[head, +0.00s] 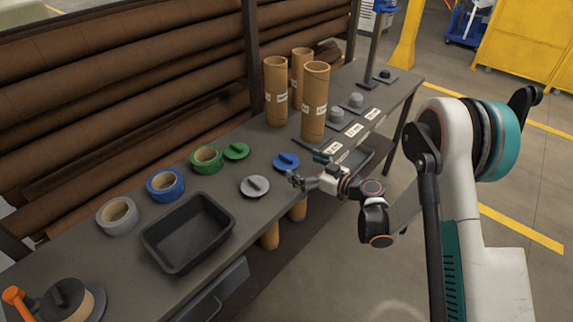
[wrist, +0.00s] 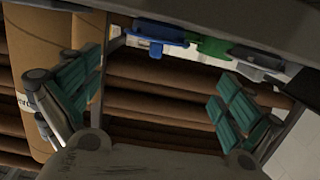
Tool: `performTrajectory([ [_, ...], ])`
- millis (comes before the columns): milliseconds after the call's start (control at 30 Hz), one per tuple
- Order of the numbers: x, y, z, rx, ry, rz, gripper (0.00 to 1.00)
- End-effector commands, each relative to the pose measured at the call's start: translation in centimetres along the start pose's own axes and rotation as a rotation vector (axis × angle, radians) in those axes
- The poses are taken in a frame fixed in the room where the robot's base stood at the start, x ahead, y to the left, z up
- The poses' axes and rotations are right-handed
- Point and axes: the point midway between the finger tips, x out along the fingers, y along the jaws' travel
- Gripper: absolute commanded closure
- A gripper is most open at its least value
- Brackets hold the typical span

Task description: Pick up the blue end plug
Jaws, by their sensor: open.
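The blue end plug (head: 286,161) is a round disc with a raised grip, lying on the grey workbench (head: 222,172) near its front edge. My gripper (head: 306,168) is open and empty, just right of the plug and close to it in the head view. The wrist view appears upside down. There the blue plug (wrist: 158,35) is at the top, beyond the open teal-padded fingers (wrist: 158,97) and not between them. I cannot tell the exact gap between fingers and plug.
A green plug (head: 236,151) and a grey plug (head: 255,186) lie left of the blue one. Tall cardboard tubes (head: 314,102) stand behind my gripper. Tape rolls (head: 165,185) and a black tray (head: 188,232) are further left. Labelled cards (head: 354,130) and grey pieces are at right.

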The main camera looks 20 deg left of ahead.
Motion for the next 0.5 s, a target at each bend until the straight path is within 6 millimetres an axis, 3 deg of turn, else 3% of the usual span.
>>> performTrajectory([
  [100,1.9,0.0,0.1,0.000,0.001,-0.001,0.01],
  [367,3.7,0.2,0.1,0.001,0.001,0.002,0.01],
  [500,5.6,0.6,0.3,0.000,0.001,0.000,0.01],
])
